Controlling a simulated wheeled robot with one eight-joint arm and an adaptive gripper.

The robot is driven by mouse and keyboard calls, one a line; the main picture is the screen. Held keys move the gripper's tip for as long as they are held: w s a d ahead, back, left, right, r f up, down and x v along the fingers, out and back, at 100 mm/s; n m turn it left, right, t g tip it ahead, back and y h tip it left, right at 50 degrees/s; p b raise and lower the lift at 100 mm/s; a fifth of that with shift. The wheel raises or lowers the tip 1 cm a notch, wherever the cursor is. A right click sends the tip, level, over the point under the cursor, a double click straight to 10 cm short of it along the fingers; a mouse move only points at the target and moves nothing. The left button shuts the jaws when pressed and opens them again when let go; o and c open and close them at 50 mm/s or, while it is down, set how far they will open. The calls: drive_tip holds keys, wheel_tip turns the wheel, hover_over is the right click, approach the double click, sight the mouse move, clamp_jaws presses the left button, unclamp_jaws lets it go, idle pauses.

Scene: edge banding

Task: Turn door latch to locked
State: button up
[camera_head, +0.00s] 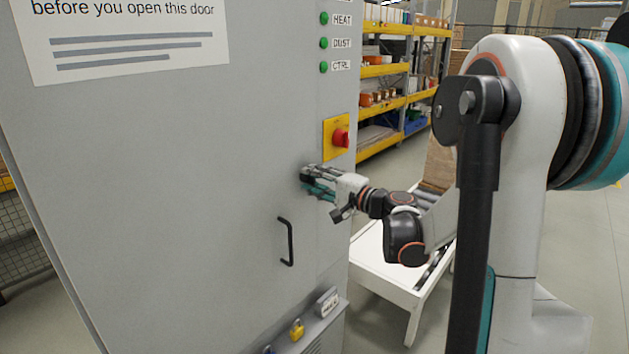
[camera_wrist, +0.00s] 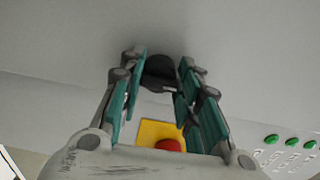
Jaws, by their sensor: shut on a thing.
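The grey cabinet door (camera_head: 180,150) stands upright and fills the left of the head view. My gripper (camera_head: 308,180) is at the door's right side, between the red knob and the black handle; its fingers hide the latch in the head view. In the wrist view my gripper (camera_wrist: 161,72) has its two teal-padded fingers on either side of a small dark latch (camera_wrist: 160,70) on the grey surface, shut on it. The latch's exact angle is hard to tell.
A red knob on a yellow plate (camera_head: 337,138) sits just above my gripper. A black pull handle (camera_head: 287,242) is lower left. A yellow padlock (camera_head: 297,330) is on the ledge below. A white table (camera_head: 385,270) stands right of the cabinet, under my arm.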

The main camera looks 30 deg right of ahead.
drive_tip(key=o, duration=1.1)
drive_tip(key=v, duration=1.2)
